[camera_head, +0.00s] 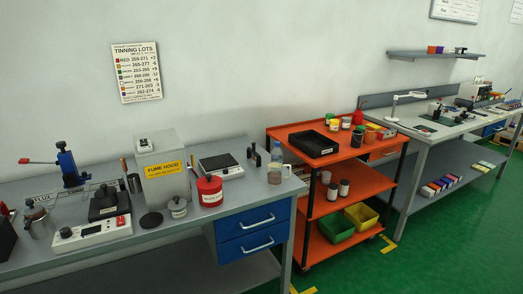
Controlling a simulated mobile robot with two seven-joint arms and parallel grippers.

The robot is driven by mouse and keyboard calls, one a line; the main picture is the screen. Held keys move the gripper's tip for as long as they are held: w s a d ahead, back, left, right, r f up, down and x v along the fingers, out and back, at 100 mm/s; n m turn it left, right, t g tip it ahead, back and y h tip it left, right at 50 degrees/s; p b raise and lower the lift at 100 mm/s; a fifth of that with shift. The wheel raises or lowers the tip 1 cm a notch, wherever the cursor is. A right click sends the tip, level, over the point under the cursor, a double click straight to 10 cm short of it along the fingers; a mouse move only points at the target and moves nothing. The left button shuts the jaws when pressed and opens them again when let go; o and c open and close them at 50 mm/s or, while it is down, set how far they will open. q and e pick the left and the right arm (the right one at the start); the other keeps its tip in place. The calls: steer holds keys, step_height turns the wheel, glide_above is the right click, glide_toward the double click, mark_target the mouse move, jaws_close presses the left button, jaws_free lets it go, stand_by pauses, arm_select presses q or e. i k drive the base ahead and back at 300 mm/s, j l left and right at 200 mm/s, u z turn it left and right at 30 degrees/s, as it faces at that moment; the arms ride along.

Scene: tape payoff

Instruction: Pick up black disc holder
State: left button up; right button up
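A flat round black disc (151,220) lies on the grey workbench (185,226) near its front edge, left of a small lidded metal pot (178,207). A small dark upright piece with a rounded top (276,153) stands at the bench's right end, with another dark upright piece (254,156) just left of it. I cannot tell which of these is the black disc holder. Neither of my grippers shows in the head view.
A red can (209,191), a grey box with a yellow label (162,176), a scale (221,165) and a clear jug (275,174) crowd the bench. An orange cart (344,189) with a black tray (314,144) stands right of it. Green floor lies in front.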

mark_target(254, 153)
steer(key=i+l, duration=0.75)
steer(key=i, duration=0.15)
steer(key=i+l, duration=0.7)
steer(key=i, duration=0.2)
